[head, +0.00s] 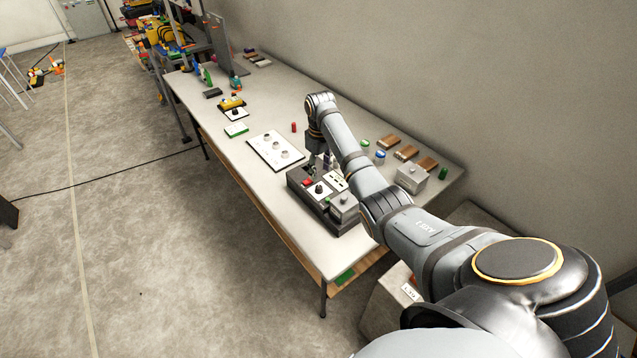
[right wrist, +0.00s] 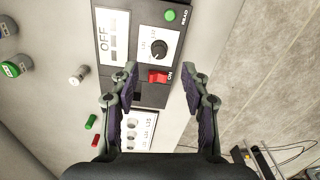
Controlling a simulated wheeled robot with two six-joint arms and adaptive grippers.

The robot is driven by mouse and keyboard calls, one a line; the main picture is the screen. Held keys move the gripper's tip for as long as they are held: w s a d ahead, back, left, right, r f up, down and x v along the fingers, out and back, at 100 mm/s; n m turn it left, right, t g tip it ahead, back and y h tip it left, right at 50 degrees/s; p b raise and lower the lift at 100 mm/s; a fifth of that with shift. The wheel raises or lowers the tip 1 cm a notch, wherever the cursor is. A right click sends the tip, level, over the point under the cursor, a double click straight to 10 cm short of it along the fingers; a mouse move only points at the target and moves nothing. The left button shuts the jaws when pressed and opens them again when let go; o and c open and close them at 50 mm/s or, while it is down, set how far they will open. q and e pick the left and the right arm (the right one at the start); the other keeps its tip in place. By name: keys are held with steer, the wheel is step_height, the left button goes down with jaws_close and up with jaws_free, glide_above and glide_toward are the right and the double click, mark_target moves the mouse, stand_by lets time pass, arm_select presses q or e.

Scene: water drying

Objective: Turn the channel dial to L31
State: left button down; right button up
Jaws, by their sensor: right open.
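The channel dial (right wrist: 159,48) is a round black knob on a white plate with small printed labels, set in a dark control box (right wrist: 184,62). I cannot tell for sure which label it points at. In the head view the box (head: 334,222) stands at the front edge of the long table, with the dial (head: 319,189) on top. My right gripper (right wrist: 162,85) is open and empty above the box, its fingertips on both sides of the red switch and apart from the dial. In the head view my arm partly hides this gripper (head: 324,163). My left gripper is not in view.
A red switch (right wrist: 157,77) marked ON, a green button (right wrist: 169,15) and a white OFF panel (right wrist: 112,36) are beside the dial. A grey block (head: 411,178) stands at the right.

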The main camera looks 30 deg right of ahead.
mark_target(319, 187)
steer(key=f, duration=0.4)
steer(key=shift+w+f, duration=0.2)
step_height(319, 187, down, 3)
steer(key=shift+f, duration=0.2)
steer(key=shift+c, duration=0.4)
steer(key=c, duration=0.7)
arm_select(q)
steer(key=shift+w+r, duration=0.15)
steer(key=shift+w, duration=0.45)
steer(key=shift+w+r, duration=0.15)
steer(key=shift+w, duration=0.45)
arm_select(e)
jaws_close()
